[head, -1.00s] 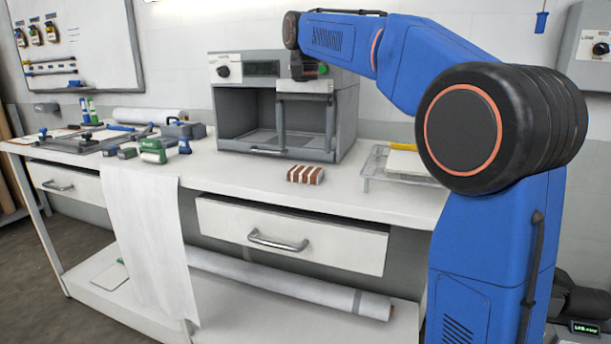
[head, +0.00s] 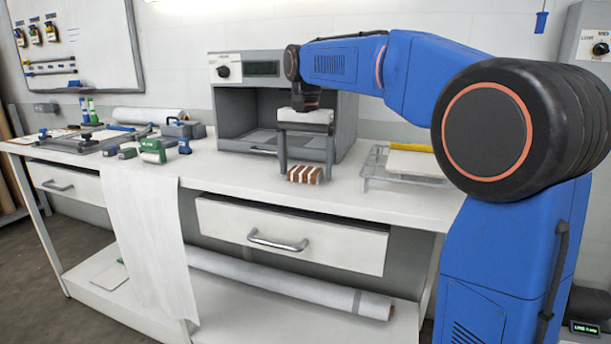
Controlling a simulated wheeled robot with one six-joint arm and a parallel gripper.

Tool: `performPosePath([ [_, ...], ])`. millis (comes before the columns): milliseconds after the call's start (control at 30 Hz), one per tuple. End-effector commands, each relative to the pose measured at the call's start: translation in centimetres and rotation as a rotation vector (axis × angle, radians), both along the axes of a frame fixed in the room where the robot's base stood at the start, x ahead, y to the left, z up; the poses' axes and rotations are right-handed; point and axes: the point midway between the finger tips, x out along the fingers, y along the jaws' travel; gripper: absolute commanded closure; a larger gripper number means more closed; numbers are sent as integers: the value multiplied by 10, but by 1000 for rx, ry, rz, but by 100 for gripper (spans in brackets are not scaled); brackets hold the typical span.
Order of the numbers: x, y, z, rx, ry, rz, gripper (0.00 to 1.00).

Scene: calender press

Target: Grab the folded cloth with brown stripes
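The folded cloth with brown and white stripes (head: 305,175) lies on the white bench top, in front of the grey press. My gripper (head: 305,172) is lowered over it from above. Its two long grey fingers are spread apart, one at the left side of the cloth and one at the right side. The fingertips are close to the cloth's level. I cannot tell whether either finger touches the cloth.
The open-fronted grey press (head: 236,115) stands just behind my gripper. A wire rack with a pale sheet (head: 412,162) is to the right. A white sheet (head: 145,235) hangs over the bench front.

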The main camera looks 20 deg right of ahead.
Motion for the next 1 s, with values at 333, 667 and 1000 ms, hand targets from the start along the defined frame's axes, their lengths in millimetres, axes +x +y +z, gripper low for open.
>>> performPosePath([
  [333,0,0,0,0,0,0,56],
  [667,1,0,22,0,-3,0,56],
  [1000,1,0,81,0,-3,0,56],
])
